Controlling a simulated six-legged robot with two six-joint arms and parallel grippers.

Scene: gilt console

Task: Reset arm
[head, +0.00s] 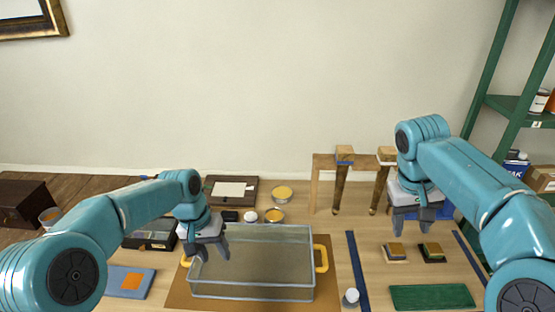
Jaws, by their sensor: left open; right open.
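My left gripper (207,250) is open over the left end of a clear bin (252,293) with yellow handles. Its fingers point down and look empty. My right gripper (412,222) is open and empty. I cannot tell whether the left fingers touch the bin's rim.
A wooden stand (318,185) is at the back, left of my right gripper. Small bowls (283,192) stand behind the bin. A green mat (432,297) and a white-capped bottle (350,298) lie in front right. Green shelving (510,105) rises at right.

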